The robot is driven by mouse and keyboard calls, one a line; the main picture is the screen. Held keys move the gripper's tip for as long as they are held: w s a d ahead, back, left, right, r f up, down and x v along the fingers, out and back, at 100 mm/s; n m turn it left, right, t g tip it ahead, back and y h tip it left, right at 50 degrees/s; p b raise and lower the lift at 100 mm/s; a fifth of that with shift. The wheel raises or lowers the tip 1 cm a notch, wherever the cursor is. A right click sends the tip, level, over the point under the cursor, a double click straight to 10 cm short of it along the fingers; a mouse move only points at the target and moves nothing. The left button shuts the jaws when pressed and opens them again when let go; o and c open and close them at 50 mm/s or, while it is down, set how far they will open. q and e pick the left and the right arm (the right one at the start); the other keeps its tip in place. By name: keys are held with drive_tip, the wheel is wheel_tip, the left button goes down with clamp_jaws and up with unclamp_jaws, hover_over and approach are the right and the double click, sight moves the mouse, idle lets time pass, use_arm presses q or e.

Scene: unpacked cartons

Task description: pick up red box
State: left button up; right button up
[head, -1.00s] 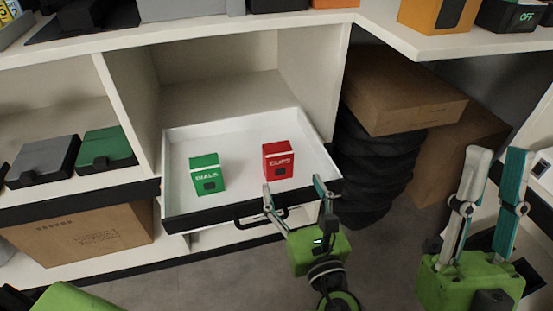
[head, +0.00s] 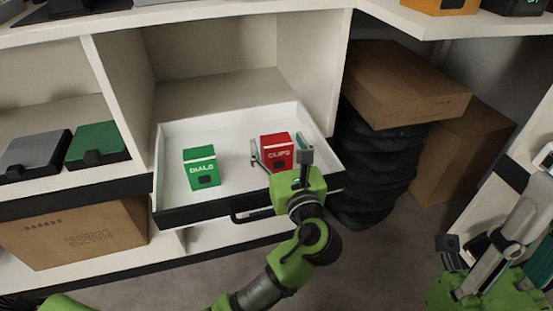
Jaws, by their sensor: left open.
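The red box (head: 277,147), labelled CLIPS, stands upright in the right part of the open white drawer (head: 233,128). My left gripper (head: 280,155) is open at the drawer's front, with one finger to the left of the red box and the other at its right front edge. The lower part of the box is partly hidden by the gripper. I cannot tell whether the fingers touch it. My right gripper (head: 520,235) is at the right edge, partly out of view, away from the drawer; its opening is unclear.
A green box (head: 201,167) labelled DIALS stands in the drawer, left of the red one. Cardboard cartons (head: 410,85) and stacked black tyre-like things (head: 365,170) are right of the cabinet.

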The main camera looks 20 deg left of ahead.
use_arm(q)
drive_tip(key=c, duration=1.2)
drive_tip(key=shift+c, duration=0.2)
drive_tip(key=shift+r, duration=0.15)
